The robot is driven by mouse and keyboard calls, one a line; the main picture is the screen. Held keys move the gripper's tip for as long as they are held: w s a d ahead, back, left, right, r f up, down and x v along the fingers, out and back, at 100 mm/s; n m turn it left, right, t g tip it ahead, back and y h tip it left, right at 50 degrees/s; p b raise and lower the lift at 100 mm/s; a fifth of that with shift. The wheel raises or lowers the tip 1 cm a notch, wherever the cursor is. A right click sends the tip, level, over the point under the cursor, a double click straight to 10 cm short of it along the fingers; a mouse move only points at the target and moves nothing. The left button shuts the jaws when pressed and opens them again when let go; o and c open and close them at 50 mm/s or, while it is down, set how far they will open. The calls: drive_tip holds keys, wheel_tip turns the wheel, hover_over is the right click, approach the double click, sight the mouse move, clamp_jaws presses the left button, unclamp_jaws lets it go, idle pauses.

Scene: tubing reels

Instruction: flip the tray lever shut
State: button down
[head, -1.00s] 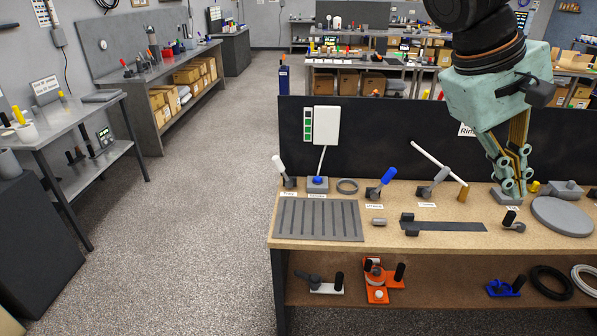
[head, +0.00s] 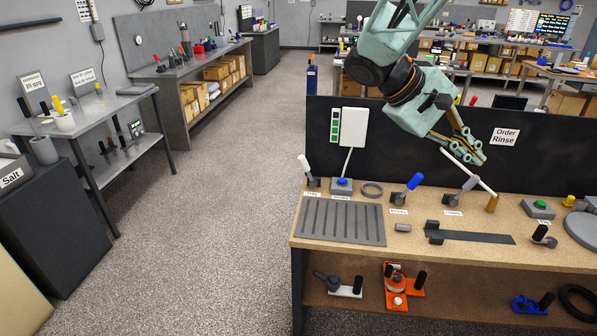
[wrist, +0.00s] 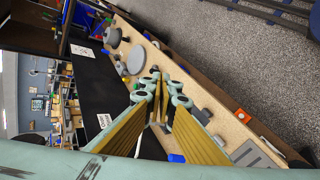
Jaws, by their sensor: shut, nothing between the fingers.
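A white-handled lever (head: 306,170) stands at the back left of the bench, behind the grooved grey tray (head: 340,221). Its handle tilts up and to the left from a dark base. A small label sits in front of it; the print is too small to read surely. My gripper (head: 476,158) is shut and empty, raised over the back of the bench near the long white rod, well to the right of the white-handled lever. In the wrist view its fingertips (wrist: 160,78) are together over the bench. The white-handled lever cannot be made out there.
A blue button box (head: 341,187), a blue-handled lever (head: 407,188) and a long white rod on a pivot (head: 468,172) line the bench between. A green button box (head: 540,209) is farther right. A black panel (head: 400,140) rises behind the bench.

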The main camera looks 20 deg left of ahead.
drive_tip(key=w+a+f+n+t+h, duration=0.1)
drive_tip(key=w+a+f+n+t, duration=0.15)
drive_tip(key=w+a+f, duration=0.55)
drive_tip(key=w+a+f+n+t, duration=0.1)
drive_tip(key=w+a+f+t, duration=0.2)
drive_tip(key=a, duration=0.8)
drive_tip(key=w+a+f+n+t+h, duration=0.1)
drive_tip(key=w+a+f+n+t, duration=0.15)
drive_tip(key=w+a, duration=0.6)
drive_tip(key=a+f+n+t+y, duration=0.1)
drive_tip(key=a+f+t, duration=0.1)
drive_tip(key=a+f, duration=0.45)
drive_tip(key=a+f+n+t+y, duration=0.1)
drive_tip(key=a+f+t, duration=0.15)
drive_tip(key=a, duration=0.75)
drive_tip(key=n+t+y, duration=0.4)
approach(308, 171)
drive_tip(key=s+a, duration=0.4)
drive_tip(key=a, duration=0.4)
drive_tip(key=shift+s+a+f, duration=0.15)
drive_tip(key=shift+s, duration=0.1)
drive_tip(key=shift+w, duration=0.1)
drive_tip(key=s+d+x, duration=0.1)
drive_tip(key=d+x, duration=0.1)
drive_tip(key=x, duration=1)
drive_tip(key=shift+w+d+r, duration=0.25)
drive_tip(key=shift+d+r, duration=0.1)
drive_tip(key=shift+r, duration=0.15)
drive_tip(key=shift+r, duration=0.1)
